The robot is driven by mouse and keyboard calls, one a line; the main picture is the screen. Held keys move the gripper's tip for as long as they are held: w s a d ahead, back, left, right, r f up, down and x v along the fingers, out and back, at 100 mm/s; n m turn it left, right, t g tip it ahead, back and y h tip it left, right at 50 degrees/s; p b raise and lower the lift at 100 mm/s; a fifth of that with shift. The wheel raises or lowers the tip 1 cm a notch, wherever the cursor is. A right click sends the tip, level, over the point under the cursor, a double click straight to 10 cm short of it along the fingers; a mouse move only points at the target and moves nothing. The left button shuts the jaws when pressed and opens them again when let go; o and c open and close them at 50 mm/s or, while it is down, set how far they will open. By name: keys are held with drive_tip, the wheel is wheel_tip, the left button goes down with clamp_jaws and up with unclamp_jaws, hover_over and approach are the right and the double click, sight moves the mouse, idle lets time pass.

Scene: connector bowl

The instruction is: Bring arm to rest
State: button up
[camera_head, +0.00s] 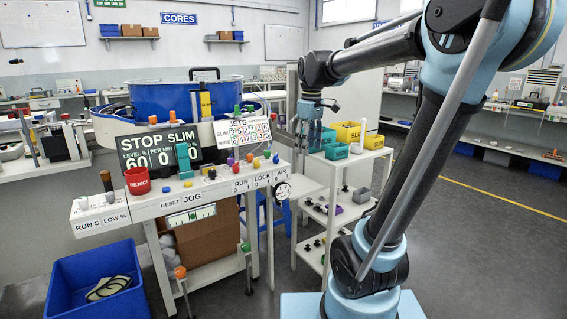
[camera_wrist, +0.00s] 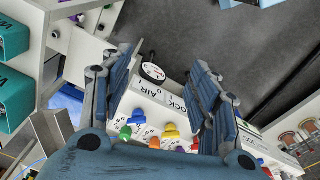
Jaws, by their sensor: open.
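My gripper (camera_head: 311,132) hangs from the end of my bent arm in the head view, pointing down near the right end of the white control console (camera_head: 210,195). In the wrist view my gripper (camera_wrist: 163,72) has its two ribbed blue-grey fingers spread wide with nothing between them. The console's panel, with coloured knobs and a round gauge (camera_wrist: 153,72), shows below and between the fingers. The gauge also shows in the head view (camera_head: 282,190). How high the gripper is above the console is hard to tell.
A white shelf cart (camera_head: 345,165) with yellow and teal bins (camera_head: 346,132) stands right of the gripper. A blue bowl machine (camera_head: 215,97) is behind the console. A blue crate (camera_head: 65,292) sits on the floor at left. The floor at right is open.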

drive_tip(key=s+d+f+m, duration=0.5)
drive_tip(key=s+f, duration=0.5)
drive_tip(key=s+d+f+m+t, duration=0.1)
drive_tip(key=s+d+f+m, duration=0.4)
drive_tip(key=s+f, duration=0.6)
drive_tip(key=shift+d+f, duration=0.25)
drive_tip(key=shift+d, duration=0.05)
